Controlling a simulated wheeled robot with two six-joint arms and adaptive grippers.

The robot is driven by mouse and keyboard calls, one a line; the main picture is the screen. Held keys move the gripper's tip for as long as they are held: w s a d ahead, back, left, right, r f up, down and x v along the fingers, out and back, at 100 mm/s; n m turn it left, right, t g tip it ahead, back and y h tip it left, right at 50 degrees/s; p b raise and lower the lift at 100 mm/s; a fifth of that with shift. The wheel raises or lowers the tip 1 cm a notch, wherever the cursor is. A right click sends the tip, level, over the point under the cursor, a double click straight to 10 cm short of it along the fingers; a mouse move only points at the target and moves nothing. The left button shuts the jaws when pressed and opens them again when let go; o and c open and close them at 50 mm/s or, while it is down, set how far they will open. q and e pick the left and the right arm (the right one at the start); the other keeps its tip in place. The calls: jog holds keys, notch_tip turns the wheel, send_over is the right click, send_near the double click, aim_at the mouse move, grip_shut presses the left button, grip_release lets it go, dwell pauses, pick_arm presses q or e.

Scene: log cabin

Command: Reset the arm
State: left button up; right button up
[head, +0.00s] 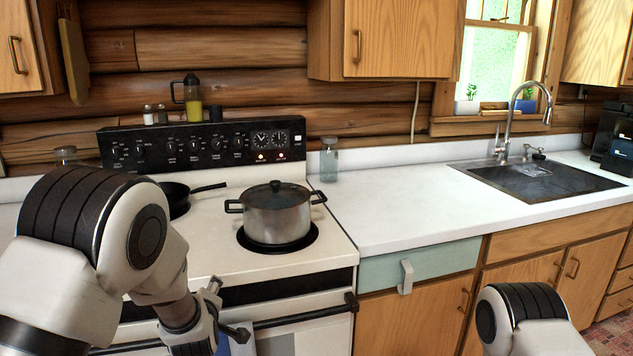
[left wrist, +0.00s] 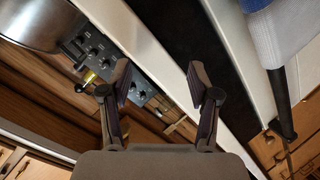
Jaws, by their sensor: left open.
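My left arm (head: 90,250) reaches in from the left over the front of the stove. My left gripper (head: 228,308) is at the stove's front edge, close to the oven door handle (head: 300,314). In the left wrist view its two fingers (left wrist: 160,80) stand wide apart with nothing between them. Part of my right arm (head: 530,318) shows at the bottom right. The right gripper is out of view.
A lidded steel pot (head: 276,212) and a black pan (head: 176,197) stand on the stove. A blue and white cloth (left wrist: 285,35) hangs at the oven handle. A glass jar (head: 328,160) stands on the otherwise clear counter (head: 400,205), left of the sink (head: 540,180).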

pick_arm(q)
jog(key=s+a+f+m+g+h+p, duration=0.25)
jog(key=s+f+m+g, duration=0.45)
jog(key=s+f, duration=1.3)
jog(key=s+f+m+g, duration=0.2)
jog(key=s+g, duration=0.1)
jog(key=s, duration=0.8)
jog(key=s+d+f+m+g+h+p, duration=0.1)
jog(key=s+f+m+g, duration=0.2)
jog(key=s, duration=0.9)
jog(key=shift+s+d+g+p, duration=0.15)
jog(key=shift+s+g+p, duration=0.05)
jog(key=shift+g+p, duration=0.1)
